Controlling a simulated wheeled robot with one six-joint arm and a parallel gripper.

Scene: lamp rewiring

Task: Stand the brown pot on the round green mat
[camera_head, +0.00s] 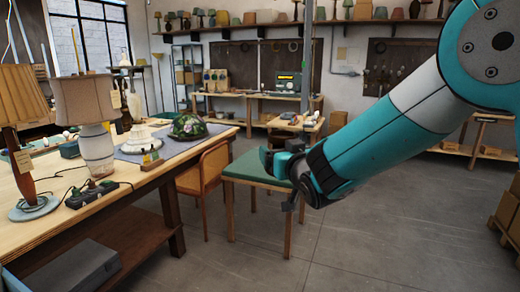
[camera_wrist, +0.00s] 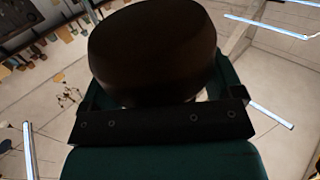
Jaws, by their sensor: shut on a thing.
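The brown pot (camera_wrist: 150,45) fills the upper middle of the wrist view, dark and rounded. My gripper (camera_wrist: 165,100) is shut on it, with a finger at each side of its lower part. In the head view my gripper (camera_head: 277,158) is partly hidden behind my own wrist, above or beside a green-topped stool. I cannot make out the pot there, and cannot tell whether anything touches the stool. I cannot pick out a round green mat in either view.
The green-topped stool (camera_head: 243,168) has wooden legs and stands beside a wooden chair (camera_head: 205,175). A workbench (camera_head: 125,185) at left holds a lamp with a beige shade (camera_head: 85,100), a stained-glass shade (camera_head: 188,127) and a power strip (camera_head: 92,194).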

